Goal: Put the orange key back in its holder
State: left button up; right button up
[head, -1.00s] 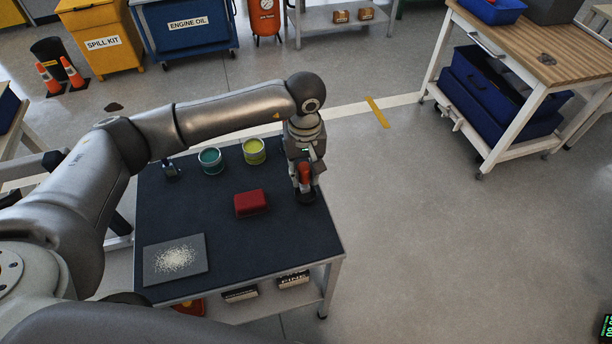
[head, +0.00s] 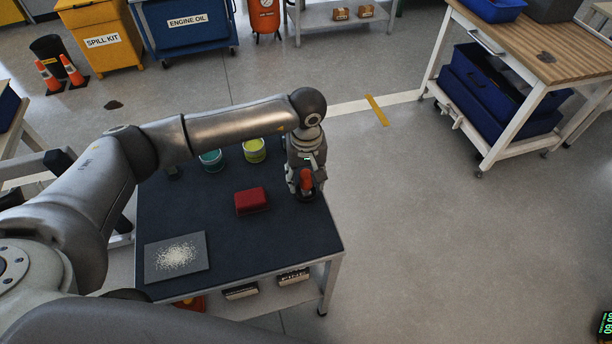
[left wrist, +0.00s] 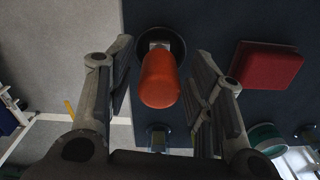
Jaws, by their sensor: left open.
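The orange key (head: 306,181) stands roughly upright near the right edge of the dark-topped table (head: 215,245). In the left wrist view the orange handle (left wrist: 159,82) is seen from above, with a grey part at its far end over a dark round holder (left wrist: 176,46). I cannot tell how deep the key sits in it. My left gripper (head: 304,178) is above the key; in the left wrist view its open fingers (left wrist: 166,62) are on either side of the handle, with visible gaps. My right gripper is not in view.
A red block (head: 251,201) lies left of the key. A teal can (head: 211,160) and a yellow-green can (head: 254,150) stand behind it, partly hidden by my arm. A grey speckled plate (head: 175,257) lies at front left. Floor right of the table is clear.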

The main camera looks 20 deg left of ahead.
pick_arm(q)
jog(key=shift+r, duration=0.1)
notch_tip(320, 180, up, 12)
jog(key=b, duration=0.1)
jog(key=shift+b, duration=0.4)
jog(key=shift+s, duration=0.1)
